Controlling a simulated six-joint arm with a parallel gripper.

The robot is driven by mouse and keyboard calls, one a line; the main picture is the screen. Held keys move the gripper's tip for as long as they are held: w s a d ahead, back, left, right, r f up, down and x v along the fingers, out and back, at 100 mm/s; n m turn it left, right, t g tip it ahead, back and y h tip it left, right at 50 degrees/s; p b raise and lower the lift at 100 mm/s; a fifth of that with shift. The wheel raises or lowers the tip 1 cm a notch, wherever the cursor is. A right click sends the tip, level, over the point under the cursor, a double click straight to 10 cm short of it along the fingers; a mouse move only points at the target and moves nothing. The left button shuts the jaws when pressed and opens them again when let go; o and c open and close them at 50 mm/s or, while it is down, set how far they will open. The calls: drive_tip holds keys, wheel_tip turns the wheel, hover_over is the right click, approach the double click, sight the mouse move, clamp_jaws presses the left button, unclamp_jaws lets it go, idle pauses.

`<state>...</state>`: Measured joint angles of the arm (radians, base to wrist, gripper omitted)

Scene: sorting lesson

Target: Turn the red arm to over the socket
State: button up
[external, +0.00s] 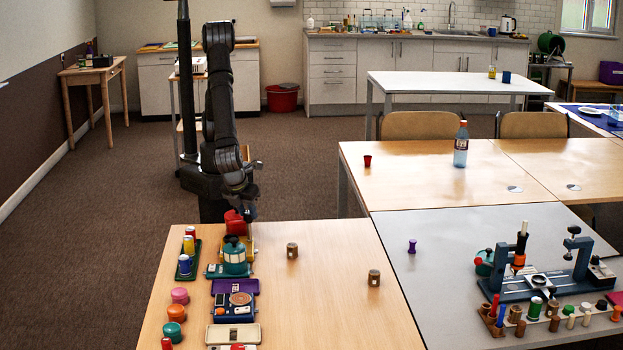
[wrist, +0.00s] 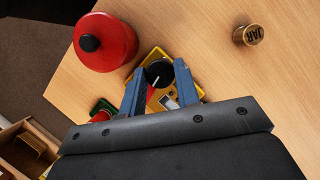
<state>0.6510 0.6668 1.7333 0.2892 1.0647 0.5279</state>
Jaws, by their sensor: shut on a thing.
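My gripper (external: 247,213) is low over the far left part of the near wooden table. In the wrist view its two blue fingers (wrist: 159,82) are shut on a round black knob (wrist: 158,71) with a white line. The knob stands on a yellow unit (wrist: 191,89) with a small pale panel. A red rounded body (wrist: 105,45) with a black top knob is left of the fingers; it also shows in the external view (external: 234,225). A small red part shows between the fingers. I cannot tell which red part is the arm, and I cannot make out the socket.
A teal unit (external: 234,258) and a purple and navy unit (external: 234,303) stand nearer the camera. A dark green tray (external: 183,277) with several cans is at left. Two brown jars (external: 292,250) (external: 374,278) stand at right on otherwise clear table.

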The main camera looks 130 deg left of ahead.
drive_tip(key=shift+m+t, duration=0.5)
drive_tip(key=shift+m, duration=0.5)
drive_tip(key=o, duration=1)
drive_tip(key=shift+c, duration=0.2)
drive_tip(key=v, duration=1.7)
drive_tip(key=shift+d+r, duration=0.15)
drive_tip(key=x, duration=1.7)
